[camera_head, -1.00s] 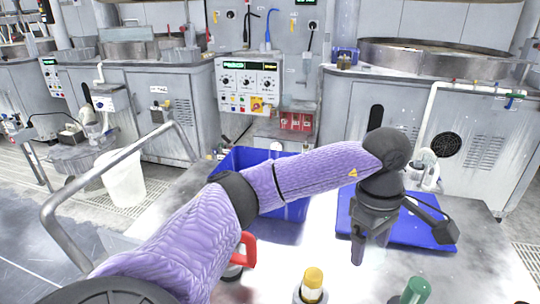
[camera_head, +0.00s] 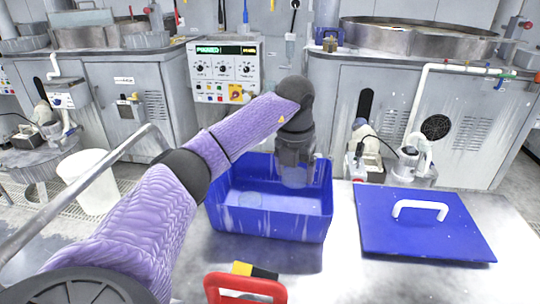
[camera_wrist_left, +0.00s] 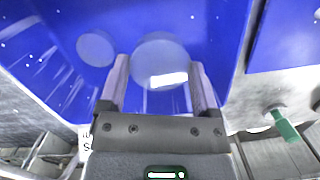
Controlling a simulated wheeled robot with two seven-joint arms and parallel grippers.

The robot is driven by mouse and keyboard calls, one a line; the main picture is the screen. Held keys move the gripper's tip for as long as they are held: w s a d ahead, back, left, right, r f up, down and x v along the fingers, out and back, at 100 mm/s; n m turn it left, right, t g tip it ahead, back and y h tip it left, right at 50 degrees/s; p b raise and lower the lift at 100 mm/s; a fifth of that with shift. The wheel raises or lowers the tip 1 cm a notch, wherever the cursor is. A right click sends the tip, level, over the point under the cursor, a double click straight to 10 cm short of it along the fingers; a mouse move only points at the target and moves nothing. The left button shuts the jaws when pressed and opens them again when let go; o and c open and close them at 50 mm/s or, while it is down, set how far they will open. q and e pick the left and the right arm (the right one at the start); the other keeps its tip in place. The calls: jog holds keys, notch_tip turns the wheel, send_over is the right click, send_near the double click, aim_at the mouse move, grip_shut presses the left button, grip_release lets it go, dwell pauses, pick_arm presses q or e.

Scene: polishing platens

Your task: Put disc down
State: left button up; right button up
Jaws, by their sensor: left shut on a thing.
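The blue bin (camera_head: 265,222) stands open on the table in the head view. My left gripper (camera_head: 295,178) points down over the right part of the bin, its tips level with or below the rim. In the left wrist view my left gripper (camera_wrist_left: 160,72) is shut on a pale, translucent round disc (camera_wrist_left: 158,50), held between its two fingers. A second pale disc (camera_wrist_left: 96,49) lies on the bin floor beside it; it also shows faintly in the head view (camera_head: 250,200). Whether the held disc touches the floor cannot be told. My right gripper is out of view.
A blue lid (camera_head: 385,235) with a white handle (camera_head: 420,208) lies right of the bin. A red handle (camera_head: 245,287) and a yellow-black object (camera_head: 255,270) are in front. A green-topped object (camera_wrist_left: 283,125) is near the bin in the wrist view. Grey machines stand behind.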

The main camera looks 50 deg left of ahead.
aim_at(295, 208)
pick_arm(q)
jog(key=f+b, duration=0.1)
jog(key=f, duration=0.1)
jog(key=f+b, duration=0.1)
jog(key=f, duration=0.5)
jog(key=shift+d+b, duration=0.25)
jog(key=shift+b, duration=0.15)
jog(key=shift+r, duration=0.15)
jog(key=o, duration=1.1)
jog(key=shift+o, duration=0.2)
jog(key=r+p, duration=0.2)
jog(key=r, duration=0.2)
jog(key=s+r+p, duration=0.1)
jog(key=r+p, duration=0.1)
jog(key=r, duration=0.2)
jog(key=r+p, duration=0.2)
jog(key=r, duration=0.2)
jog(key=shift+s+d+r, duration=0.1)
jog(key=shift+s+d, duration=0.1)
jog(key=shift+d, duration=0.05)
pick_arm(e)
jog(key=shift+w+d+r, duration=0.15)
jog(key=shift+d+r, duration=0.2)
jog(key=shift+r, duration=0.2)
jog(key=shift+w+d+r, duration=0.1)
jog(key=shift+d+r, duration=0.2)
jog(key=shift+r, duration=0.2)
